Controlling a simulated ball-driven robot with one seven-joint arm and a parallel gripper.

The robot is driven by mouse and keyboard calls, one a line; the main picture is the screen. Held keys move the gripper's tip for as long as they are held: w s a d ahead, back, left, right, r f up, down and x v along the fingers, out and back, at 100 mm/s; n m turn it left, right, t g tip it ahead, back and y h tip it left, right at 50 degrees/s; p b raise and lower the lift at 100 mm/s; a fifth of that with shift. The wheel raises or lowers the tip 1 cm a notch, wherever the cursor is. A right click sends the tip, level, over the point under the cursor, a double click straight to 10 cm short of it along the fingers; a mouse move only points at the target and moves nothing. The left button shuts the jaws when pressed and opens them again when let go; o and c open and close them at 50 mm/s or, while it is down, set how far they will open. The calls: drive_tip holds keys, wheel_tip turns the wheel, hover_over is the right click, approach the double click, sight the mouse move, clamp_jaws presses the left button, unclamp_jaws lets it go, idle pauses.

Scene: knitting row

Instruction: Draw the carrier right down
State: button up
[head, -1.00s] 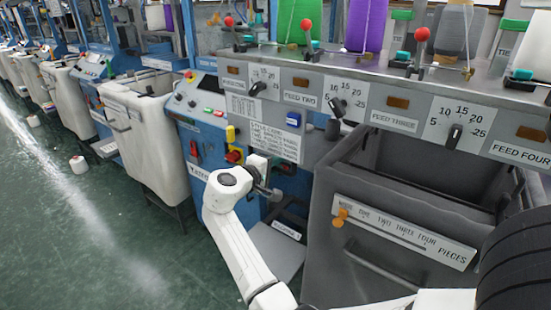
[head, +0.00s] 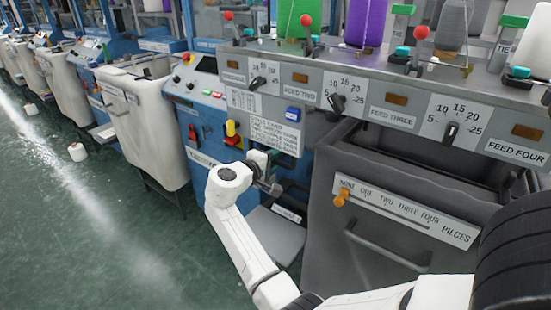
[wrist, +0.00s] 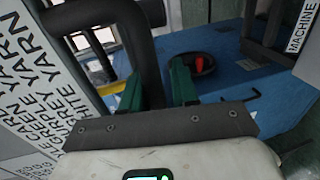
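I cannot pick out the carrier with certainty in either view. My gripper (head: 270,184) is in front of the blue machine front, below the style card, with its fingertips too small to read in the head view. In the wrist view my gripper (wrist: 158,90) shows two green fingertips standing apart. A thick dark bent bar (wrist: 143,55) crosses the view between them; I cannot tell whether they touch it. Beyond the fingers, a red piece (wrist: 199,63) sits in a round black holder on a blue surface.
A grey bin (head: 390,215) with an orange pointer (head: 341,198) stands right of my arm. Feed dials (head: 337,101) line the panel above. A cream bin (head: 150,125) stands to the left. A white cone (head: 77,152) lies on the green floor (head: 75,230), which is otherwise mostly clear.

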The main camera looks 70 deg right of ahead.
drive_tip(key=o, duration=0.3)
drive_tip(key=shift+s+f, duration=0.1)
drive_tip(key=shift+f, duration=0.25)
drive_tip(key=shift+r, duration=0.15)
drive_tip(key=shift+r, duration=0.1)
drive_tip(key=v, duration=1)
drive_tip(key=shift+a, duration=0.4)
drive_tip(key=s+a+f+n+t+y+p, duration=0.2)
drive_tip(key=s+a+f+t+y+p, duration=0.4)
drive_tip(key=s+a+f+y, duration=0.75)
drive_tip(key=s+a+g+y+p, duration=0.1)
drive_tip(key=s+a, duration=0.5)
drive_tip(key=a, duration=0.6)
drive_tip(key=shift+a+f+y+p, duration=0.35)
drive_tip(key=shift+a+f+p, duration=0.1)
drive_tip(key=shift+p, duration=0.2)
